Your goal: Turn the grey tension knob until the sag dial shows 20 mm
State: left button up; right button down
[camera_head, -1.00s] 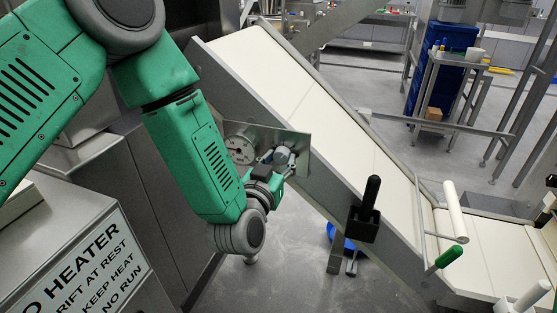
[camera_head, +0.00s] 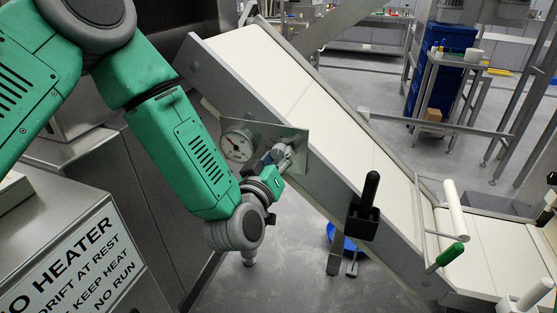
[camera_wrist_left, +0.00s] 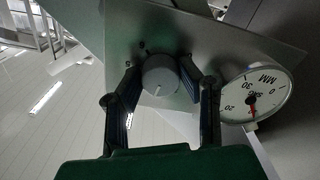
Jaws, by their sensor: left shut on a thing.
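The grey tension knob (camera_wrist_left: 160,76) sits on a metal plate (camera_head: 292,135) at the side of the conveyor. My left gripper (camera_wrist_left: 160,80) is shut on it, one finger on each side, and a white mark shows on the knob's face. In the head view my left gripper (camera_head: 277,168) reaches the knob from below left. The sag dial (camera_head: 237,146) is a round white gauge left of the knob. It also appears upside down in the wrist view (camera_wrist_left: 262,92), its red needle pointing down, beside the 20. The exact reading is unclear. My right gripper is not in view.
The cream conveyor belt (camera_head: 300,85) slopes down to the right behind the plate. A black handle (camera_head: 370,190) stands on its side rail, and a green-tipped lever (camera_head: 450,254) is farther right. A steel heater cabinet (camera_head: 75,265) stands at lower left.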

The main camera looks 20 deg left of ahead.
pick_arm(q)
jog(key=shift+f+n, duration=0.15)
jog(key=shift+n, duration=0.65)
jog(key=o, duration=1.1)
jog(key=shift+o, duration=0.2)
jog(key=shift+s, duration=0.25)
jog(key=s, duration=1.1)
jog(key=shift+s+a, duration=0.2)
jog(key=shift+a, duration=0.05)
